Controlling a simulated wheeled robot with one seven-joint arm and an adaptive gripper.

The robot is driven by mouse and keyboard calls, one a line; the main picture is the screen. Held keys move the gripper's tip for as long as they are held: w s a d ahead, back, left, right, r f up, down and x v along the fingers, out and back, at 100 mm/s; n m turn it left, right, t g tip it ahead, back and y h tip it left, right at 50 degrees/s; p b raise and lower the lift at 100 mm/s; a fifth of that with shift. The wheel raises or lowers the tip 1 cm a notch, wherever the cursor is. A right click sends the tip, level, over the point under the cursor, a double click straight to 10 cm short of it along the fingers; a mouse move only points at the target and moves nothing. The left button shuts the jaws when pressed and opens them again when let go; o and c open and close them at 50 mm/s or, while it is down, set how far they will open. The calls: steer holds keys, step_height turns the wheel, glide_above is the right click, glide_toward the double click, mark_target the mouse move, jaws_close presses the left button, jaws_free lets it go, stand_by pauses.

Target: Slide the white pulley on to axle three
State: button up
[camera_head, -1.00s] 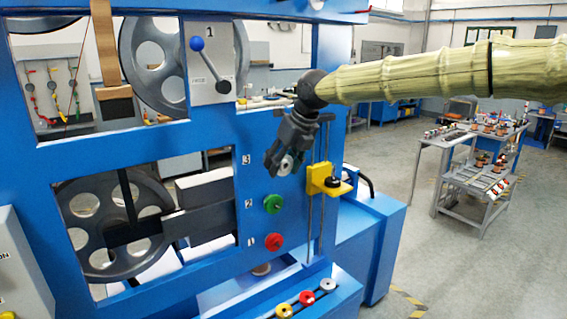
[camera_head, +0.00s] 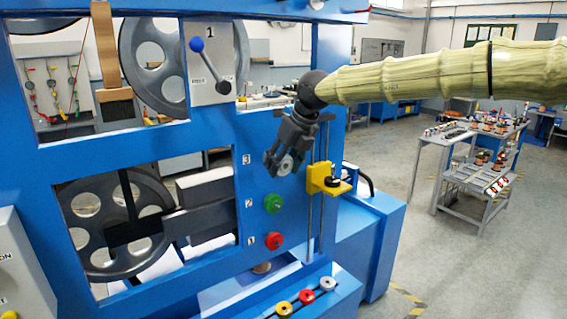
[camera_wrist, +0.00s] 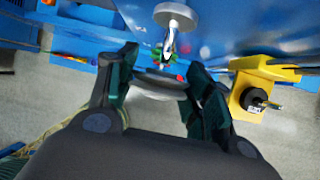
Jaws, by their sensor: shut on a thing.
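My gripper (camera_head: 280,165) is at the blue panel beside the label 3. It is shut on a white pulley (camera_head: 286,165), of which only part shows between the fingers. In the wrist view the pulley is a pale disc (camera_wrist: 160,84) between the fingertips. Axle three (camera_wrist: 168,42) shows there as a short metal rod with a round pale flange (camera_wrist: 175,16), above the held disc in the picture. The two look apart; the depth between them is hard to judge. In the head view my gripper hides the axle.
A green pulley (camera_head: 273,203) sits at label 2 and a red pulley (camera_head: 274,241) at label 1. A yellow bracket (camera_head: 324,179) on vertical rods stands close right of my gripper. Yellow, red and whitish pulleys (camera_head: 327,284) lie on the ledge below.

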steer(key=shift+w+a+p, duration=0.7)
steer(key=shift+w+p, duration=0.3)
steer(key=shift+p, duration=0.35)
steer(key=shift+w+a+p, duration=0.7)
steer(key=shift+w+p, duration=0.25)
steer(key=shift+p, duration=0.4)
stand_by(1.3)
steer(key=o, duration=1.1)
steer(key=shift+o, duration=0.5)
steer(key=shift+o, duration=0.8)
steer(key=shift+w+d+r+p, duration=0.1)
steer(key=shift+r+p, duration=1.1)
steer(key=shift+r, duration=0.3)
steer(key=shift+w+d+r+p, duration=0.1)
steer(key=shift+d+r+p, duration=0.05)
steer(key=shift+r+p, duration=1.2)
steer(key=shift+w+d+r+p, duration=0.1)
steer(key=shift+r+p, duration=0.95)
steer(key=shift+r, duration=0.6)
